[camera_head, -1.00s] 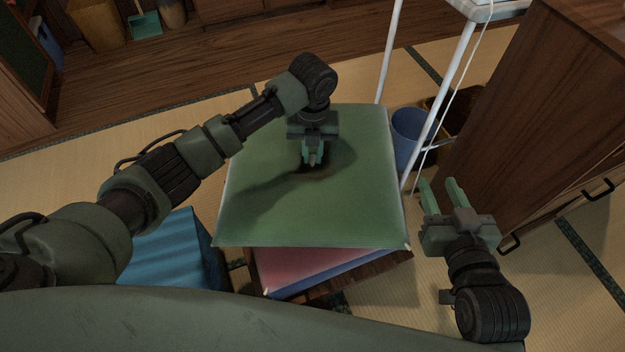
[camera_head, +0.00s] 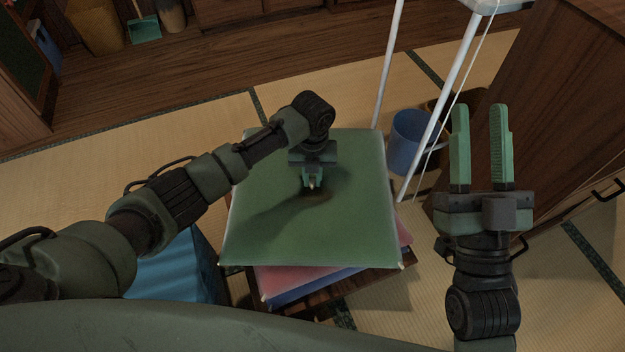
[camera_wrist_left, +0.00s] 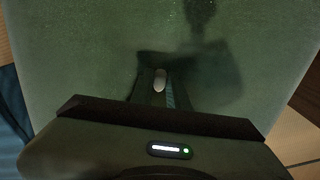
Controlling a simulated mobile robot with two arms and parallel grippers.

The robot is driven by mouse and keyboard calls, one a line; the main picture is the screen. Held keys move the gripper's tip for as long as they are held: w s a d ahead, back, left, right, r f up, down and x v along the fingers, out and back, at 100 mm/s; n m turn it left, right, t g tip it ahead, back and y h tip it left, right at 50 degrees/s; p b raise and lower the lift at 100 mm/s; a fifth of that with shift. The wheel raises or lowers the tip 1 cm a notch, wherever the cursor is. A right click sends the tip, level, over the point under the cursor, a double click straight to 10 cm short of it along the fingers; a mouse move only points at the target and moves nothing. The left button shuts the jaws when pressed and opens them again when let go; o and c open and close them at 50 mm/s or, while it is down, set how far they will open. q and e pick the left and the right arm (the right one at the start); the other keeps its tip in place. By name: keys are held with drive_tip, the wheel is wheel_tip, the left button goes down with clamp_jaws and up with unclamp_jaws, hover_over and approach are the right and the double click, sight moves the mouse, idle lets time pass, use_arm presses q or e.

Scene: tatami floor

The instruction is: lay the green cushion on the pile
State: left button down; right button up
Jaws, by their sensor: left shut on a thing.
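The green cushion (camera_head: 350,220) is a flat square with pale corner tips, and it lies over the pile in the head view. My left gripper (camera_head: 311,184) points down at its middle and is shut on it, with a dent and shadow around the fingers. In the left wrist view the green cushion (camera_wrist_left: 80,60) fills most of the picture. Below it, a pink cushion (camera_head: 285,278) and a blue cushion (camera_head: 300,290) show at the front edge. Whether the green one rests fully on them I cannot tell. My right gripper (camera_head: 481,140) is open and empty, right of the pile.
A dark wooden stand (camera_head: 345,284) is under the pile. A blue block (camera_head: 172,272) is at the left. A blue bucket (camera_head: 407,142), a white-legged stand (camera_head: 436,110) and a wooden cabinet (camera_head: 550,120) stand to the right. Tatami is clear at the left.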

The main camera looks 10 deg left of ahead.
use_arm(q)
drive_tip(key=shift+f, duration=0.2)
use_arm(e)
drive_tip(key=shift+s+r+t, duration=0.3)
drive_tip(key=shift+s+r, duration=0.05)
drive_tip(key=shift+r, duration=0.1)
use_arm(q)
drive_tip(key=shift+f, duration=0.3)
drive_tip(key=c, duration=1.4)
unclamp_jaws()
drive_tip(key=shift+o, duration=0.2)
use_arm(e)
drive_tip(key=shift+s+r, duration=0.1)
drive_tip(key=shift+s, duration=0.05)
use_arm(q)
drive_tip(key=shift+r, duration=0.1)
